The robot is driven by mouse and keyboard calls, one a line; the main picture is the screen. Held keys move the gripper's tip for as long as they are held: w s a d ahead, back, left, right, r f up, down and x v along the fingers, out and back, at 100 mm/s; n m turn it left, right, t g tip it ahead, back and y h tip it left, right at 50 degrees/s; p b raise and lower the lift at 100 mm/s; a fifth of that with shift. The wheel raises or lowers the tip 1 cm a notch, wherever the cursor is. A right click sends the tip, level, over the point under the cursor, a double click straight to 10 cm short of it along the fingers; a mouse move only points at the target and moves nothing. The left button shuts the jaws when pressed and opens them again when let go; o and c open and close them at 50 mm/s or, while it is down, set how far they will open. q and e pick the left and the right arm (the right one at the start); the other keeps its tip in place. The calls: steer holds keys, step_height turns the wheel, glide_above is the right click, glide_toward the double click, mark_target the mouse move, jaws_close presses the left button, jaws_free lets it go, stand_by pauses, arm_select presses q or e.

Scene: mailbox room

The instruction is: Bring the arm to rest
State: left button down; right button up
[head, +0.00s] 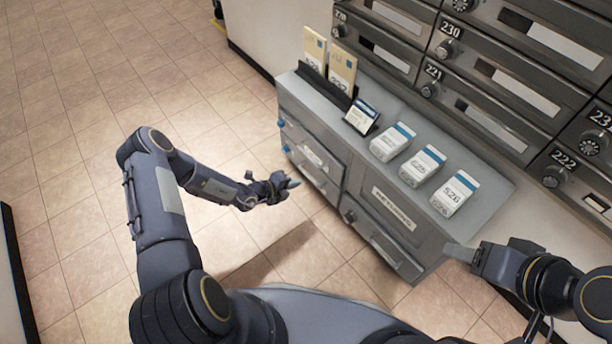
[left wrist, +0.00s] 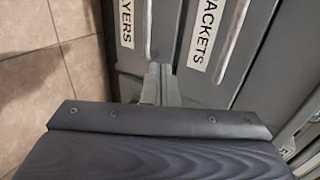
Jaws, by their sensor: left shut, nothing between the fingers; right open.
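My left arm comes in from the left in the head view and bends at a raised elbow (head: 150,142). Its gripper (head: 290,184) is shut and empty, in front of the left drawer of the grey cabinet (head: 405,105). In the left wrist view the shut fingers (left wrist: 160,82) point toward the drawer fronts, between a label ending in "YERS" (left wrist: 126,24) and one ending in "ACKETS" (left wrist: 208,36). I cannot tell whether they touch the cabinet. My right gripper (head: 462,252) is open at the cabinet's right front corner, partly cut off from clear sight.
Several white boxes (head: 423,166), a small dark-framed card (head: 361,117) and upright yellow envelopes (head: 342,70) stand on the cabinet top. Numbered mailboxes (head: 490,80) line the wall behind. Tiled floor (head: 80,100) is open to the left.

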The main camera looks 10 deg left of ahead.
arm_select(q)
steer(key=s+r+m+g+h, duration=0.2)
steer(key=s+r+m, duration=0.1)
steer(key=r+m, duration=1.05)
steer(key=s+r+m+g+h, duration=0.1)
steer(key=s+r+m, duration=0.3)
steer(key=r+m, duration=0.95)
steer(key=s+d+r+m+g+y, duration=0.1)
steer(key=s+r+m+g+y, duration=0.15)
steer(key=s+r+m, duration=0.85)
steer(key=s+a+r+m+t+y+p, duration=0.1)
steer(key=s+a+r+m+y, duration=0.15)
steer(key=s, duration=0.45)
steer(key=s+a+r+m+t+y, duration=0.1)
steer(key=s+a+m+y, duration=0.1)
steer(key=s+m, duration=0.35)
step_height(320, 180, up, 31)
steer(key=s+n+p, duration=0.1)
steer(key=p, duration=3)
steer(key=shift+d+r, duration=0.15)
steer(key=shift+d, duration=0.15)
steer(key=shift+s, duration=0.1)
